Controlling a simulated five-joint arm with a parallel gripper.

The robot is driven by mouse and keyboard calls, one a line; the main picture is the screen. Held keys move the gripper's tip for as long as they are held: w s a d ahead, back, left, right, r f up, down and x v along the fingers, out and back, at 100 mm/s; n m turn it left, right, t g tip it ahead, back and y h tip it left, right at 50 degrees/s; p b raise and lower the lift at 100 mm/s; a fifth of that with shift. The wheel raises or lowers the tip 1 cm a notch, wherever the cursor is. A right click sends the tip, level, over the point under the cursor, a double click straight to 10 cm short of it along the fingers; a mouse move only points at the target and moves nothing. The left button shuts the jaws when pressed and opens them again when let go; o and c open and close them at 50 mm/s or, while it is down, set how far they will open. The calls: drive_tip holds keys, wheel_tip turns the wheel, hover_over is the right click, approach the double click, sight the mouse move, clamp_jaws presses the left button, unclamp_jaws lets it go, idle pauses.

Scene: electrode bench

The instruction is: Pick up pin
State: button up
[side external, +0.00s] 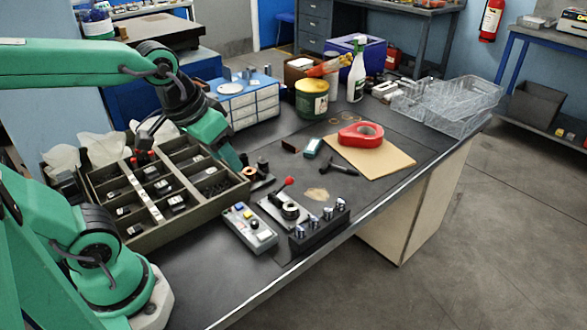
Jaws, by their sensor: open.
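Several small silver-topped pins stand in a black block (320,232) near the bench's front edge; I cannot tell which pin is the task's pin, or whether it is one of these. My gripper (195,148) is open at the end of my green arm, over the back right part of the compartment tray (205,212). Its green jaw reaches down by the tray's right corner, and a dark part shows to the left. I see nothing held. The gripper is well to the left of the black block and apart from it.
A grey button box (249,228) and a clamp device with a red-knobbed lever (283,210) stand between the tray and block. A red tape roll (360,134) lies on a tan board (390,160). Wire baskets (450,103) fill the far right. A green tub (312,98) and spray bottle (357,72) stand behind.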

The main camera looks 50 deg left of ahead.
drive_tip(key=w+d+f+n+g, duration=0.2)
drive_tip(key=w+d+f, duration=0.2)
drive_tip(key=w, duration=0.3)
drive_tip(key=n+g, duration=0.2)
drive_tip(key=n, duration=0.1)
hover_over(301, 227)
drive_tip(key=f, duration=0.7)
drive_tip(key=shift+s+a+f, duration=0.1)
drive_tip(key=shift+a+f, duration=0.15)
drive_tip(key=shift+f, duration=0.15)
drive_tip(key=shift+d+f+g, duration=0.15)
drive_tip(key=shift+f+g, duration=0.1)
drive_tip(key=shift+g, duration=0.05)
drive_tip(key=shift+f, duration=0.1)
drive_tip(key=shift+f, duration=1.2)
drive_tip(key=shift+f, duration=0.1)
drive_tip(key=shift+d+f, duration=0.1)
drive_tip(key=shift+f, duration=2.4)
